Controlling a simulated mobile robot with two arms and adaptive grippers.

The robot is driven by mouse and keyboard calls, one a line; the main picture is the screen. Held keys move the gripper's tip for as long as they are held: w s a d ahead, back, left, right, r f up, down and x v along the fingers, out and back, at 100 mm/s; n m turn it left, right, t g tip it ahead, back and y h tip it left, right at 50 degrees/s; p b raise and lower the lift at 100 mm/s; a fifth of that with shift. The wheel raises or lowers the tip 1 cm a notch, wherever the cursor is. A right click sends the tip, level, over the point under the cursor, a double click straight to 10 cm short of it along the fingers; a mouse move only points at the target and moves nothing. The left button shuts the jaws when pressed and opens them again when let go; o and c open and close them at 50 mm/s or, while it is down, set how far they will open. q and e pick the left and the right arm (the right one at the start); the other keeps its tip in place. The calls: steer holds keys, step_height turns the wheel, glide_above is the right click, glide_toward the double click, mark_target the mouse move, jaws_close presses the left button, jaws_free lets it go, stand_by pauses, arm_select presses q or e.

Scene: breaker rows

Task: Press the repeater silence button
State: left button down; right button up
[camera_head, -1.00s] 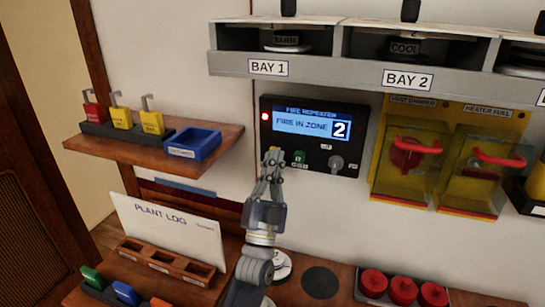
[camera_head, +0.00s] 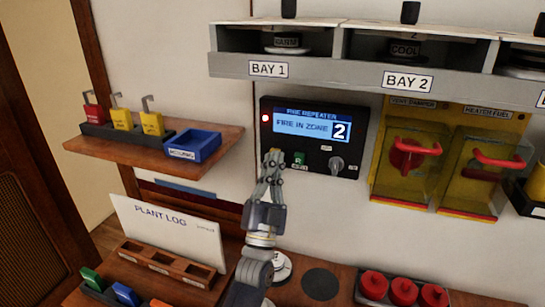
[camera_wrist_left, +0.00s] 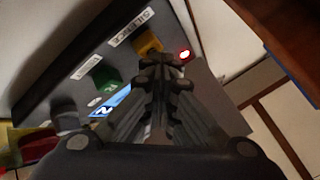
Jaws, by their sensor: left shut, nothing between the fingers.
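The dark fire repeater panel (camera_head: 350,150) is on the wall under the bay shelf. Its blue display (camera_head: 300,124) reads FIRE IN ZONE 2, and a red light (camera_head: 265,118) glows at its left. My left gripper (camera_head: 272,154) is shut and empty, its tips at the panel's lower left. They mostly hide a yellow button there. In the left wrist view the yellow button (camera_wrist_left: 149,46) shows just beyond the fingertips (camera_wrist_left: 161,60), with a label beside it that looks like SILENCE. I cannot tell whether the tips touch it. A green button (camera_head: 299,158) is to the right.
A dark knob (camera_head: 336,164) is on the panel's right. Yellow covered boxes with red handles (camera_head: 408,150) hang further right. A wooden shelf (camera_head: 222,140) with a blue tray (camera_head: 194,145) is at left. Below are the plant log board (camera_head: 170,232) and red buttons (camera_head: 404,291).

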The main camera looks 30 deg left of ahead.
arm_select(q)
steer(key=shift+w, duration=0.15)
steer(key=shift+w+a, duration=0.1)
steer(key=shift+w, duration=0.2)
steer(key=shift+s, duration=0.15)
stand_by(0.4)
steer(key=shift+s, duration=0.3)
steer(key=s+d+p, duration=0.1)
steer(key=s+p, duration=0.1)
steer(key=s, duration=0.4)
steer(key=shift+d, duration=0.3)
steer(key=shift+f, duration=0.1)
stand_by(0.8)
